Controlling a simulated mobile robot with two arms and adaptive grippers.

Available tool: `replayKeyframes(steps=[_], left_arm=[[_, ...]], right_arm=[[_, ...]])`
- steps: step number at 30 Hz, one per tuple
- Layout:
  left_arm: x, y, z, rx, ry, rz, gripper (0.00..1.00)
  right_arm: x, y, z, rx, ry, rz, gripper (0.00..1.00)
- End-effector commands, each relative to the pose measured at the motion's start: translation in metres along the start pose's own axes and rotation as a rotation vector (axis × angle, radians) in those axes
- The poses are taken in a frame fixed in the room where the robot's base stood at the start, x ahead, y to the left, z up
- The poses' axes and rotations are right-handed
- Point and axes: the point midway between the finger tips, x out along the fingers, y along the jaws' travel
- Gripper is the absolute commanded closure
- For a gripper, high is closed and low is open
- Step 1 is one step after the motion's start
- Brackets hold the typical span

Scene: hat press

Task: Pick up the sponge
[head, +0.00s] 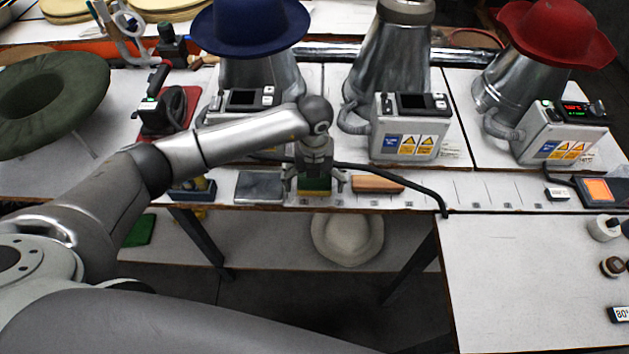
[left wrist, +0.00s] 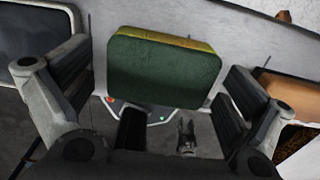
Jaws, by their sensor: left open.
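The sponge (head: 313,185) lies on the white bench near its front edge, below my left gripper. In the left wrist view the sponge (left wrist: 163,68) has a dark green face and a yellow layer along its far side. My left gripper (head: 315,182) points down over it, with one finger on each side. In the left wrist view the fingers of my left gripper (left wrist: 165,110) are spread wide, with gaps between them and the sponge. The gripper's body hides part of the sponge in the head view.
A grey metal block (head: 260,187) sits left of the sponge and a wooden-backed brush or block (head: 378,184) sits right of it. A black cable (head: 415,187) runs behind. Metal hat presses with control boxes (head: 410,127) stand behind. A pale hat (head: 347,238) lies on the lower shelf.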

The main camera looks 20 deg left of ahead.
Motion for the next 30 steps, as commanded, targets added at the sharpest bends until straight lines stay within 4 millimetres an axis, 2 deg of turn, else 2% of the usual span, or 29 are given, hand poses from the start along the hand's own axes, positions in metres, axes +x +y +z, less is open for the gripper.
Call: replayKeyframes(steps=[1, 10, 23, 26, 30], left_arm=[[0.0, 0.0, 0.0, 0.0, 0.0, 0.0, 0.01], [-0.001, 0.0, 0.0, 0.0, 0.0, -0.001, 0.32], [-0.003, -0.001, 0.001, 0.0, -0.001, -0.002, 0.32], [-0.01, -0.001, 0.001, 0.0, -0.002, -0.002, 0.32], [-0.031, -0.001, 0.002, 0.001, -0.006, -0.004, 0.32]], right_arm=[[0.0, 0.001, 0.0, 0.0, 0.0, 0.001, 0.6], [0.0, 0.003, 0.0, -0.002, -0.001, 0.003, 0.6], [0.002, 0.003, 0.001, -0.002, -0.001, 0.004, 0.6], [0.006, 0.003, 0.001, -0.002, -0.001, 0.004, 0.6], [0.018, 0.003, 0.002, -0.002, -0.001, 0.004, 0.6]])
